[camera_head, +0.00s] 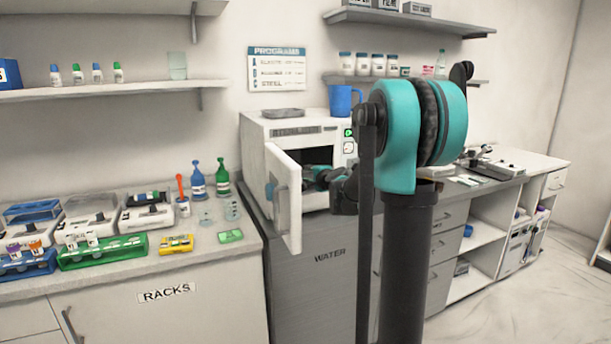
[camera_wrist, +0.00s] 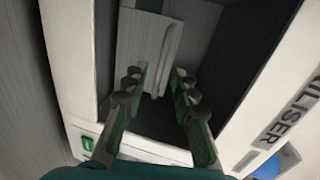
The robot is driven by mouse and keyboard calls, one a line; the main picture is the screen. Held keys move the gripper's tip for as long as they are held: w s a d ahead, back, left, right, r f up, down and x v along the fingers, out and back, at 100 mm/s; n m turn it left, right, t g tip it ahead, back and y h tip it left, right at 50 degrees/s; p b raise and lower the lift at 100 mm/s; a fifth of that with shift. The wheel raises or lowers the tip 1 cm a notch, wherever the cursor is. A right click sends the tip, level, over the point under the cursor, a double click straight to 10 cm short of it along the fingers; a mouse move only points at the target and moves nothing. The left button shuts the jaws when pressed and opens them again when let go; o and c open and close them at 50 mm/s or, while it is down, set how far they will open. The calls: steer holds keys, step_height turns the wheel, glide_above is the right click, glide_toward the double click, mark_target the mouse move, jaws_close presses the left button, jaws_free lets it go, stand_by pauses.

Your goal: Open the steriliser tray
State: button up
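The white steriliser (camera_head: 255,135) stands on the counter, and its door (camera_head: 286,200) is swung open to the left. My gripper (camera_head: 318,177) reaches into the dark chamber opening and is partly hidden by my arm. In the wrist view my gripper (camera_wrist: 158,85) is open, with its two fingers apart and nothing between them. A pale grey piece with a raised strip (camera_wrist: 145,42) lies in the opening just beyond the fingertips. It looks like the tray, but I cannot be sure. No contact between it and the fingers shows.
The left counter (camera_head: 215,262) holds racks, bottles and boxes. A blue jug (camera_head: 342,100) and a grey dish (camera_head: 284,113) stand on top of the steriliser. The open door is close to the left of my gripper. The chamber's white frame (camera_wrist: 75,70) borders the fingers closely.

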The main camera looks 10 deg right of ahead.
steer(key=shift+x, duration=1.2)
jaws_close()
